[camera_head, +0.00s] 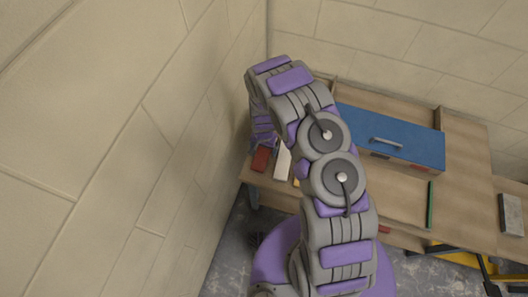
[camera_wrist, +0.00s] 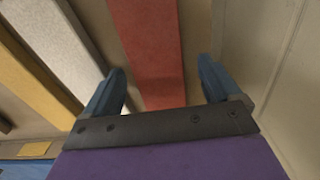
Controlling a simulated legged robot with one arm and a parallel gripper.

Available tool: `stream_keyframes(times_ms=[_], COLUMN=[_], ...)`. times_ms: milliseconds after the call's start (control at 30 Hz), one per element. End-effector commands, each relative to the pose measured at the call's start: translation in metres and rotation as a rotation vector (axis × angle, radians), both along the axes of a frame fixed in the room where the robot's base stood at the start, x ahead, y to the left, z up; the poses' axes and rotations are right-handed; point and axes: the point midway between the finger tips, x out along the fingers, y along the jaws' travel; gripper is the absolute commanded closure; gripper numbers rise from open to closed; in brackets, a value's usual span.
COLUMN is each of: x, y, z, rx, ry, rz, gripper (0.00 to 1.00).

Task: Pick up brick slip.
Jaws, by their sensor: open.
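A red slab, which looks like the brick slip (camera_head: 261,159), lies on the wooden bench at its left end, close to the wall. In the wrist view the red slip (camera_wrist: 152,40) runs up the picture between the two blue fingers. My gripper (camera_wrist: 162,82) is open, with a finger on each side of the slip and a visible gap to both. I cannot tell its height above the slip. In the head view my arm hides the fingertips.
A pale grey strip (camera_wrist: 60,40) and a yellow strip (camera_wrist: 35,85) lie left of the slip. The wall (camera_head: 180,130) is close on the left. A blue case (camera_head: 400,133), a green strip (camera_head: 430,205) and a grey block (camera_head: 511,214) are farther right on the bench (camera_head: 465,180).

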Motion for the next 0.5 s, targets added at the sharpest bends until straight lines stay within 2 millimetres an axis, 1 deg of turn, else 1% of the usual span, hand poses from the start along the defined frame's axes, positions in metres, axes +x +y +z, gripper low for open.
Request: stream_keyframes(times_ms=[33,67,267,500], x=[-0.0006,-0.0006,0.0001,0.0004], y=[-0.0003,-0.0003,-0.0012,-0.0004], z=[-0.0061,-0.0071,-0.0058,-0.0057], rx=[0.000,0.000,0.002,0.001], ry=[0.001,0.001,0.000,0.000], rz=[0.000,0.000,-0.001,-0.001], gripper=[0.10,0.10,0.10,0.33])
